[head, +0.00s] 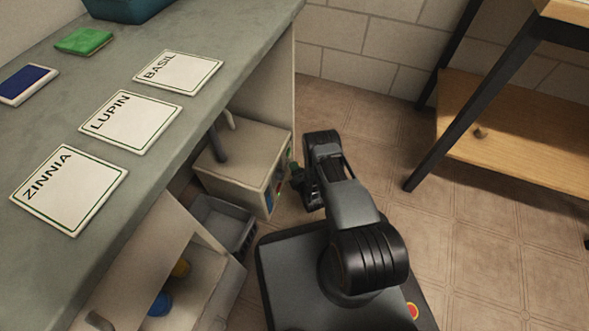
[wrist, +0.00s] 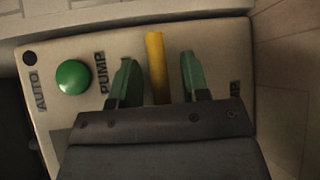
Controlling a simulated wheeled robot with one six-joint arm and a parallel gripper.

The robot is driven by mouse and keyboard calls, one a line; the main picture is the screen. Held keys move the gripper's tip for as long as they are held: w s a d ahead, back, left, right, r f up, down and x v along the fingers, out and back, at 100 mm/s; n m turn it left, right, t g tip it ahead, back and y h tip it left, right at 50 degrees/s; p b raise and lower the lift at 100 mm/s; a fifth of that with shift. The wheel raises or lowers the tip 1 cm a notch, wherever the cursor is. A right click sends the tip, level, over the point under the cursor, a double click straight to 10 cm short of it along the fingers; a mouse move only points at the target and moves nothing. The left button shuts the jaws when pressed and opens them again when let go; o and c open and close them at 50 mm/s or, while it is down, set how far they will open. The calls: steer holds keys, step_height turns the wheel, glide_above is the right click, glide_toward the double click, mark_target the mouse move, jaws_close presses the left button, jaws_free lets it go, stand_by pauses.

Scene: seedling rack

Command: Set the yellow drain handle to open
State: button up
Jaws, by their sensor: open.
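The yellow drain handle (wrist: 156,62) shows in the wrist view as a straight bar on a pale panel (wrist: 125,40). My gripper (wrist: 158,70) is open, with its two green fingers on either side of the handle. A gap shows between each finger and the bar, and I cannot tell whether either touches it. My gripper's body hides the handle's lower part and most of the panel's labels. In the head view the panel is on the side of a beige box (head: 240,165) under the bench, and my gripper (head: 295,172) is close against it.
A green round button (wrist: 73,77) sits left of the handle, near the words AUTO and PUMP. A grey bin (head: 222,222) stands in front of the box. A bench (head: 195,130) with name cards overhangs it. Floor to the right is clear up to a wooden-shelved table (head: 515,140).

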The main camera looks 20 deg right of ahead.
steer(key=shift+d, duration=0.1)
steer(key=shift+d, duration=0.1)
steer(key=shift+c, duration=1.1)
jaws_close()
steer(key=shift+s, duration=0.1)
